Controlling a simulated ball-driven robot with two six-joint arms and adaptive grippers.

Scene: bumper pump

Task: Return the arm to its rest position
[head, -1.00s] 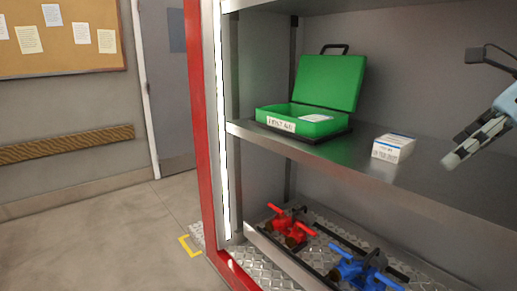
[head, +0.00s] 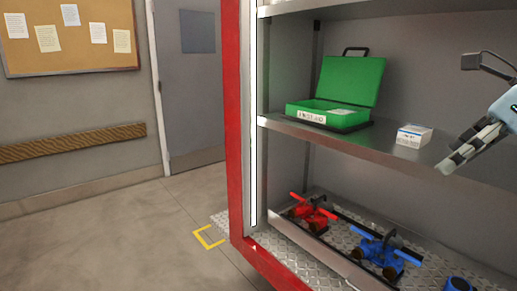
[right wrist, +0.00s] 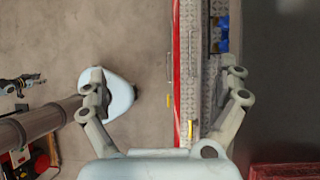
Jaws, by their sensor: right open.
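My right gripper (head: 464,150) is at the right edge of the head view, in front of the middle shelf (head: 345,142). In the right wrist view its two fingers (right wrist: 165,92) are spread wide apart with nothing between them. A green first-aid case (head: 345,88) stands with its lid up on the middle shelf. A small white box (head: 413,136) lies on the same shelf, to the left of my right gripper and apart from it. My left gripper is not in the head view.
A red valve (head: 312,213) and a blue valve (head: 382,252) sit on the lower tread-plate deck. The red cabinet edge (head: 234,130) stands left of the shelves. Open floor (head: 120,225) lies to the left, by a grey door (head: 188,85).

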